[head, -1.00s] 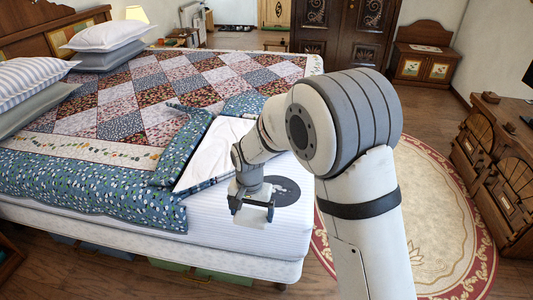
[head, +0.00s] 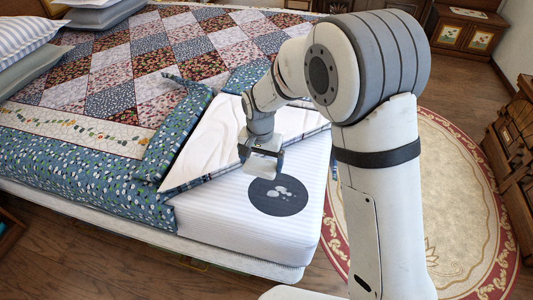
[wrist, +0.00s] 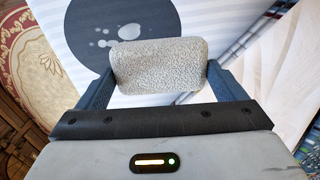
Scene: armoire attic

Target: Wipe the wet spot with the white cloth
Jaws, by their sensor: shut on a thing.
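The wet spot shows as pale, blob-like drops on a dark round patch (head: 278,204) near the bare corner of the mattress. In the wrist view, the dark patch (wrist: 110,14) lies at the top left, partly hidden behind the cloth. The white cloth (wrist: 158,65) is a textured, folded pad between my fingers. It also shows in the head view (head: 259,167), just up and left of the patch. My gripper (head: 262,157) is shut on the cloth. It seems to be held above the mattress; I cannot tell for sure whether it touches.
The white mattress (head: 215,215) is bare around the patch. The patchwork quilt (head: 130,60) is folded back at the left, with its pale underside (head: 210,140) showing. Pillows (head: 25,80) lie at the far left. A round rug (head: 450,190) covers the floor at the right.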

